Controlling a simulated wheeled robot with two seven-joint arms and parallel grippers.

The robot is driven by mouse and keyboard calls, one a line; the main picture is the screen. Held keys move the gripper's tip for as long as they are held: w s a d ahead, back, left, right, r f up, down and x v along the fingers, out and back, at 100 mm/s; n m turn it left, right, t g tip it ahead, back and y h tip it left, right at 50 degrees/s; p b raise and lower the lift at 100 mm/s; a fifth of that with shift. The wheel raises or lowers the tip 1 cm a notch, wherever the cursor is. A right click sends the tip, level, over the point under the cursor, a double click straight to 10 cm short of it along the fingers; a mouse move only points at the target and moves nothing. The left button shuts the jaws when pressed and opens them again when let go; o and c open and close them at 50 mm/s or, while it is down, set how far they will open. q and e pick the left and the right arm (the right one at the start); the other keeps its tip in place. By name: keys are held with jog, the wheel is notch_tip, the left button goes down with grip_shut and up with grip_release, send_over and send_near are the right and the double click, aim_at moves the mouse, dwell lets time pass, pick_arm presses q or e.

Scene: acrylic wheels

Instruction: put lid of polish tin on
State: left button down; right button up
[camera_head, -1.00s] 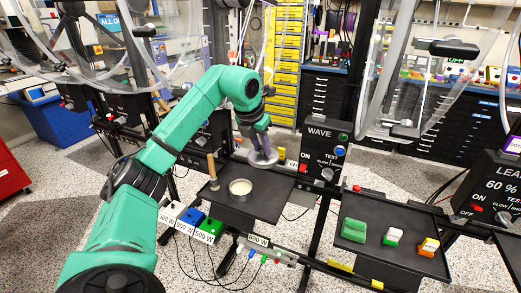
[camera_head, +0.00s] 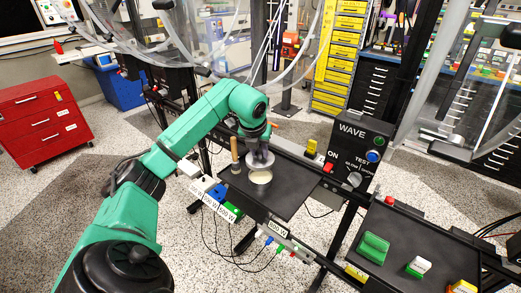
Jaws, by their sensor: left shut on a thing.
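The polish tin (camera_head: 260,181) is an open, round metal tin with a pale inside, upright on the black tray. My left gripper (camera_head: 258,148) points down and is shut on the round grey lid (camera_head: 262,161). The lid is roughly level and shows just above the tin's far rim, covering part of it in the picture. Whether the lid touches the tin cannot be told. The fingertips are small and partly hidden by the gripper body. My right gripper is not in view.
The black tray (camera_head: 285,200) also bears a wooden-handled brush (camera_head: 235,155) left of the tin. The black WAVE box (camera_head: 357,150) stands to the right. Another tray (camera_head: 395,228) at lower right holds green, white and orange blocks. The tray's right part is clear.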

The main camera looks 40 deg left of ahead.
aim_at(259, 161)
pick_arm(q)
notch_tip(259, 161, down, 5)
jog(key=b, duration=0.3)
dwell(1.6)
jog(key=shift+f+b, duration=0.6)
jog(key=shift+f, duration=0.55)
jog(key=c, duration=0.6)
grip_release()
jog(key=shift+o, duration=0.2)
